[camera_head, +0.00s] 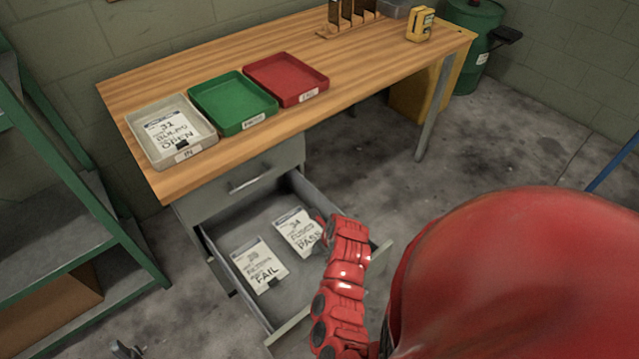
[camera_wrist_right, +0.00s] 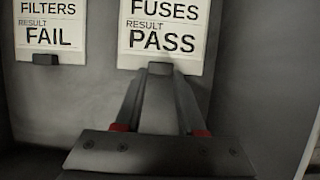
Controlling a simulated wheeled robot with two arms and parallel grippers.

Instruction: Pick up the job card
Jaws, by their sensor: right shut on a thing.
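The white job card marked fuses, PASS (camera_head: 297,232) lies in the open drawer; it is also at the top of the right wrist view (camera_wrist_right: 165,35). My right gripper (camera_wrist_right: 160,70) is shut on the dark clip at this card's lower edge. In the head view my red right wrist hides the fingers and part of the card's right side. A second card marked filters, FAIL (camera_head: 259,264) lies to its left, and in the wrist view its dark clip (camera_wrist_right: 45,59) is free. A third job card (camera_head: 171,130) lies in the IN tray. My left gripper is not seen.
The grey drawer (camera_head: 222,247) stands open below the wooden bench (camera_head: 230,65). On the bench are the beige IN tray (camera_head: 141,146), a green tray (camera_head: 232,101) and a red tray (camera_head: 285,78). Green-framed shelving (camera_head: 75,150) stands left. A small dark object (camera_head: 125,350) shows at the bottom edge.

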